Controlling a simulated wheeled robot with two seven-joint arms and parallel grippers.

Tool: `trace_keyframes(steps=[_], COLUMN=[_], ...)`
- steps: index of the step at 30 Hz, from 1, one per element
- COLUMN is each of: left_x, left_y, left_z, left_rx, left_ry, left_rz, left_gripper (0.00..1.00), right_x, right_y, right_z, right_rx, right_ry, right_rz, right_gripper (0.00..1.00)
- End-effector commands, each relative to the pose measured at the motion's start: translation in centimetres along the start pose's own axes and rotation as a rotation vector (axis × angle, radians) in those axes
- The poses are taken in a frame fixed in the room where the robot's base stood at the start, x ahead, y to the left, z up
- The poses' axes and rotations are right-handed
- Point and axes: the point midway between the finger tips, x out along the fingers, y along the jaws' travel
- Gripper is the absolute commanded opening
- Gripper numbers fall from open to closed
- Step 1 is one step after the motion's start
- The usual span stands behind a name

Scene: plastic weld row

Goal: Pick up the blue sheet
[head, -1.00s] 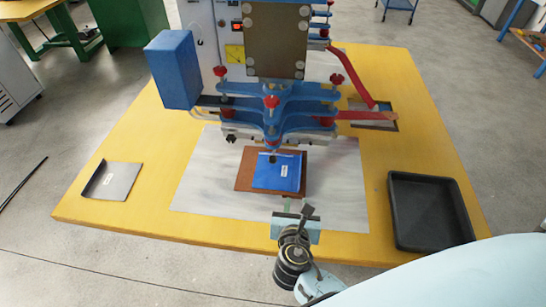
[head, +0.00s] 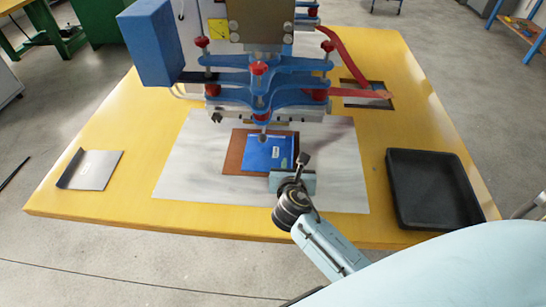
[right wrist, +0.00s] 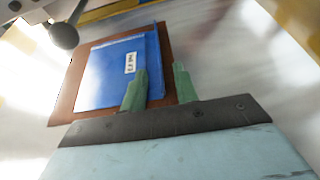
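The blue sheet (head: 268,153), with a small white label, lies on a brown board (head: 232,158) under the welding machine. It also shows in the right wrist view (right wrist: 118,70), on the brown board (right wrist: 180,92). My right gripper (head: 290,170) is at the sheet's near right corner in the head view. In the right wrist view its two green fingers (right wrist: 160,88) are apart, one in front of the sheet and one over the board, with the sheet's edge seen between them. I cannot tell whether they touch the sheet. My left gripper is not in view.
The blue and red welding machine (head: 262,85) stands right behind the sheet, low over it. A black tray (head: 395,200) is at the right of the yellow table (head: 120,195). A grey bent plate (head: 92,170) lies at the left. The pale mat (head: 190,180) is otherwise largely clear.

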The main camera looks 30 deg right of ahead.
Motion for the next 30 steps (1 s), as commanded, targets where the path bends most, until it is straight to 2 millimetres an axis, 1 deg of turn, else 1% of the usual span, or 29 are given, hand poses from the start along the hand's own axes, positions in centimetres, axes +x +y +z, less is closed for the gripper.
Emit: trace_keyframes(steps=[1, 6, 10, 16, 17, 23, 30], left_x=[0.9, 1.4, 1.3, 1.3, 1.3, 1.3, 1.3], left_y=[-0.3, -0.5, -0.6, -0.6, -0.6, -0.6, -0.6], left_z=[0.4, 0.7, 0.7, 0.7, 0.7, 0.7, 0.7], left_rx=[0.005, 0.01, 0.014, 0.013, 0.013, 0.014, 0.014], left_ry=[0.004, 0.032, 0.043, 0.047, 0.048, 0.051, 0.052], left_rz=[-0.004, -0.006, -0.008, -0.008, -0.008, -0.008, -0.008], left_gripper=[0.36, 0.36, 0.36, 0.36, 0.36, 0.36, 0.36], right_x=[0.8, 2.3, 2.7, 2.7, 2.7, 2.7, 2.7], right_y=[0.0, 0.0, 0.0, 0.0, 0.0, 0.0, 0.0], right_z=[-0.4, -0.4, -0.4, -0.5, -0.5, -0.6, -0.6], right_rx=[0.001, 0.001, 0.0, 0.0, 0.0, 0.0, 0.0], right_ry=[-0.003, -0.001, 0.0, 0.0, 0.0, 0.0, 0.0], right_rz=[0.0, 0.001, 0.001, 0.001, 0.001, 0.001, 0.001], right_gripper=[0.3, 0.3, 0.3, 0.3, 0.27, 0.01, 0.0])
